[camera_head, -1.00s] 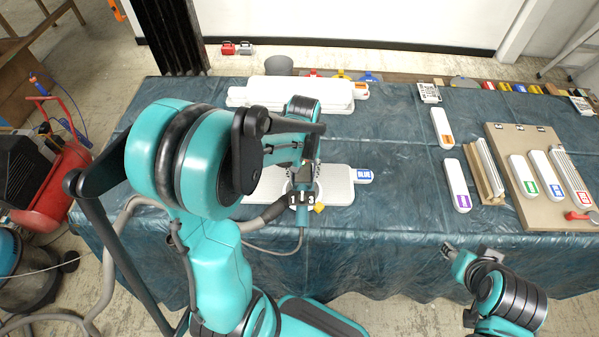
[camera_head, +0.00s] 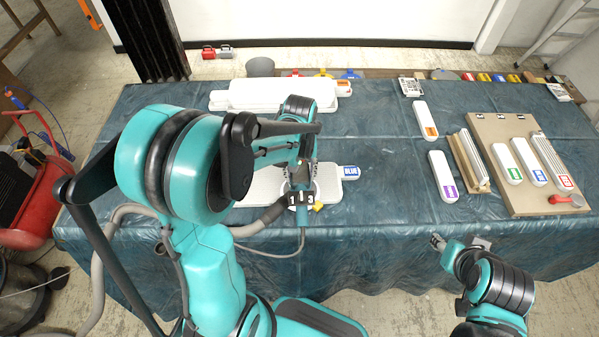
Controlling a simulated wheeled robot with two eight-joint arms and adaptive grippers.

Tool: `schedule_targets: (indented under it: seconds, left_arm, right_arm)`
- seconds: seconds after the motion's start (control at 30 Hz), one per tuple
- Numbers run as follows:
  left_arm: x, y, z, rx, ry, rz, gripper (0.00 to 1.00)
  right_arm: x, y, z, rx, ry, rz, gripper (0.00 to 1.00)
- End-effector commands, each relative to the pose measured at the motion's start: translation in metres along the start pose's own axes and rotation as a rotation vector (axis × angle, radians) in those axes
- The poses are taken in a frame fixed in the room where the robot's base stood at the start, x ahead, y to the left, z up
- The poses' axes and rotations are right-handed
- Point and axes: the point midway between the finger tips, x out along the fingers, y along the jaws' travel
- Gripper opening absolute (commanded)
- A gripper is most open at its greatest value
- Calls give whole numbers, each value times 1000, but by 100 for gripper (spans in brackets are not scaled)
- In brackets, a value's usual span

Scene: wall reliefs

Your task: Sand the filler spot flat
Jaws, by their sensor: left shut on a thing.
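My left gripper (camera_head: 302,150) is shut on a sander (camera_head: 301,197), a teal and dark tool with a hose and cord and the digits 1 and 3 on its front. The sander is over the right part of a white relief panel (camera_head: 262,187) with a blue label reading BLUE (camera_head: 350,172) at its right end. The sander and my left arm hide part of the panel. I cannot see the filler spot. I cannot tell whether the sander touches the panel. My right gripper (camera_head: 437,241) is near the table's front edge, away from the panel, and looks empty.
White mouldings (camera_head: 275,94) lie behind the sander. Orange-labelled (camera_head: 425,120) and purple-labelled (camera_head: 443,177) white pieces lie right of centre. A tan board (camera_head: 520,134) with labelled pieces is at the far right. The blue-covered table (camera_head: 385,205) is clear between the panel and these pieces.

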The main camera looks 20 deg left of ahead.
Motion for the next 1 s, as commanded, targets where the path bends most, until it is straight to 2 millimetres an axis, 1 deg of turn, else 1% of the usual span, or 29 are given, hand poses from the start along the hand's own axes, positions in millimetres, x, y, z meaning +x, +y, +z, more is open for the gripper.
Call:
schedule_targets:
  seconds: [0.03,0.43,0.77,1.0]
  left_arm:
    - [0,-4,0,-3,0,-4,9]
    - [-2,-27,0,-4,0,-5,9]
    - [-2,-35,0,-3,0,-5,9]
    - [-2,-46,0,-3,0,-5,9]
  right_arm:
    - [0,0,0,0,0,0,40]
    - [-1,0,0,0,0,0,40]
    - [-1,0,0,0,0,0,40]
    - [0,0,0,0,0,0,40]
